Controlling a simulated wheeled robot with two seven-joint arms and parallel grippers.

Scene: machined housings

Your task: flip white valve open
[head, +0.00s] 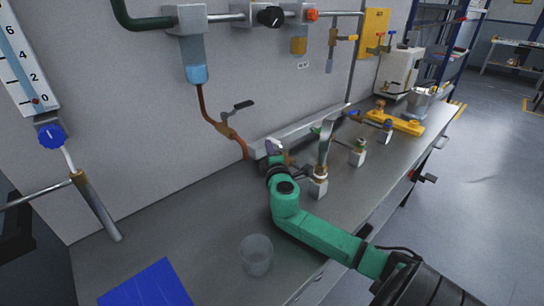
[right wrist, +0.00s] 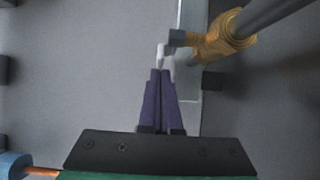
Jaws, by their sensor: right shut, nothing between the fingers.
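In the right wrist view a short white lever (right wrist: 161,52) stands just past my fingertips. It joins a dark stem beside a brass valve body (right wrist: 222,38) on a grey pipe. My right gripper (right wrist: 160,71) has its two purple fingers closed together with nothing between them. Its tips are at the lever's near end; I cannot tell whether they touch. In the head view my right gripper (head: 272,146) is by the wall at the bench's back, and my green wrist partly hides the valve there. My left gripper is not in view.
A clear cup (head: 256,254) and a blue mat (head: 146,286) lie in front.

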